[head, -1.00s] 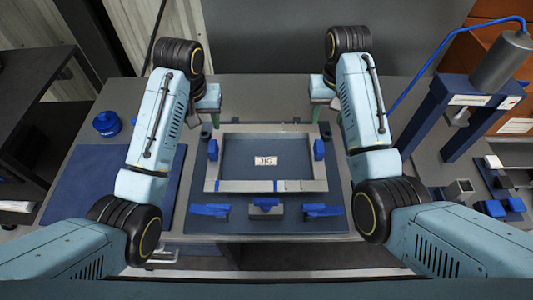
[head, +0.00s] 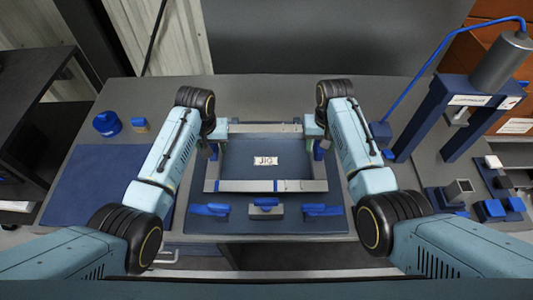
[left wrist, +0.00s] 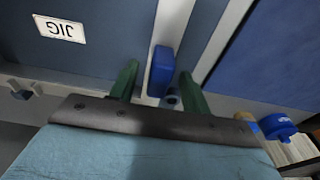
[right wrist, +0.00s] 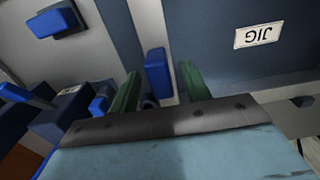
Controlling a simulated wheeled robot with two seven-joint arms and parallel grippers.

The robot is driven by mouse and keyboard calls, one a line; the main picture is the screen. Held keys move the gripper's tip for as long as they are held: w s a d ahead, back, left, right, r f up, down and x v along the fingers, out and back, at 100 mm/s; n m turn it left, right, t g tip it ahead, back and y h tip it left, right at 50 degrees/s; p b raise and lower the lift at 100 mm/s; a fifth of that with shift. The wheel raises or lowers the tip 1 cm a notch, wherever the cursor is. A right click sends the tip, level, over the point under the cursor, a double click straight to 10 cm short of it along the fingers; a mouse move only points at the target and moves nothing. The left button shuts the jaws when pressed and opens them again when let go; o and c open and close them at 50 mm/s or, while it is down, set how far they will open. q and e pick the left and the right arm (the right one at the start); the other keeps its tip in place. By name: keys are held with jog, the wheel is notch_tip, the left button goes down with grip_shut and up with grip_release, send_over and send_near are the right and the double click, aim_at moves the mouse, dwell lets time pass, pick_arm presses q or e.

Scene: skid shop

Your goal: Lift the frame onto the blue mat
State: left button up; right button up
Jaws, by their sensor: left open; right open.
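The grey rectangular frame (head: 265,186) lies flat on the dark jig plate (head: 335,215), around the JIG label. The blue mat (head: 90,185) lies to its left, bare. My left gripper (left wrist: 159,85) is open, its green fingers on either side of the frame's left bar and a blue block (left wrist: 161,70) there. My right gripper (right wrist: 158,88) is open in the same way around the right bar and its blue block (right wrist: 155,72). In the head view, my wrists partly hide both side bars. I cannot tell whether the fingers touch the frame.
Three blue-handled clamps, one of them the middle clamp (head: 265,206), stand along the plate's front edge. A blue round container (head: 107,124) and a small blue-topped block (head: 139,125) stand behind the mat. A blue press (head: 430,120) and small parts occupy the right.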

pick_arm(q)
jog(key=shift+f, duration=0.55)
pick_arm(e)
jog(key=shift+f, duration=0.55)
pick_arm(q)
grip_shut()
pick_arm(e)
grip_shut()
